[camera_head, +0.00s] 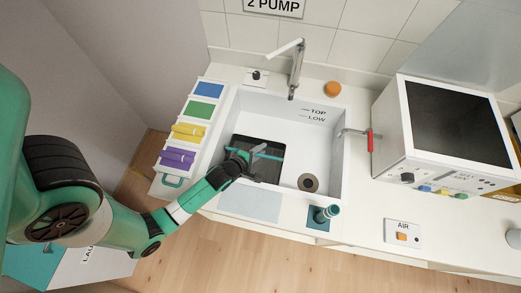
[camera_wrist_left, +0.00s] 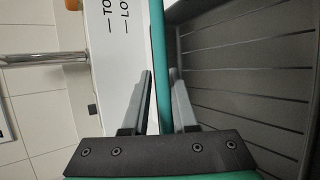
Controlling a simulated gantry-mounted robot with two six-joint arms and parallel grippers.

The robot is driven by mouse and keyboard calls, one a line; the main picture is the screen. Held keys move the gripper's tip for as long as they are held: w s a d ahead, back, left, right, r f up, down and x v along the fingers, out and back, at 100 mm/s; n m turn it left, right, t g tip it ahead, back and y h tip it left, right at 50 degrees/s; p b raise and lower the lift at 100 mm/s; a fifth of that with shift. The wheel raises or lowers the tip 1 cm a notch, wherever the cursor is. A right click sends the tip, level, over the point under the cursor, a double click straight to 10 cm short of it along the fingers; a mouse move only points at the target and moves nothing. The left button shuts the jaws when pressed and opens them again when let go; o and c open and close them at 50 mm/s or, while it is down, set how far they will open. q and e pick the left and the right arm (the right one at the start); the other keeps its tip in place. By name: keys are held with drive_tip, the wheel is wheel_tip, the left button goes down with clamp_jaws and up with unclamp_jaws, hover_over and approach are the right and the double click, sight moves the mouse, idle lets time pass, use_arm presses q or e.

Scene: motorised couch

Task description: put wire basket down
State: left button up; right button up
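The wire basket (camera_head: 271,170) is dark, with a slatted inside and a teal bar handle. It is inside the left part of the white sink (camera_head: 318,150). Whether its underside touches the sink floor cannot be told. My left gripper (camera_head: 252,157) reaches in over the basket from the left. In the left wrist view the gripper (camera_wrist_left: 160,98) has one finger on each side of the teal handle, close against it; the basket's slatted wall (camera_wrist_left: 245,70) lies to the right. My right gripper is not in view.
Coloured bins (camera_head: 190,131) line the counter left of the sink. A faucet (camera_head: 296,68) stands behind it, and a red-handled tap (camera_head: 369,140) is at its right wall. A dark-screened machine (camera_head: 447,130) stands right. The sink's right side is clear around the drain (camera_head: 308,183).

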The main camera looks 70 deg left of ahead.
use_arm(q)
drive_tip(key=shift+o, duration=1.2)
drive_tip(key=shift+r, duration=0.15)
drive_tip(key=p+v, duration=0.3)
drive_tip(key=v, duration=0.9)
drive_tip(key=shift+r, duration=0.55)
drive_tip(key=shift+w, duration=0.15)
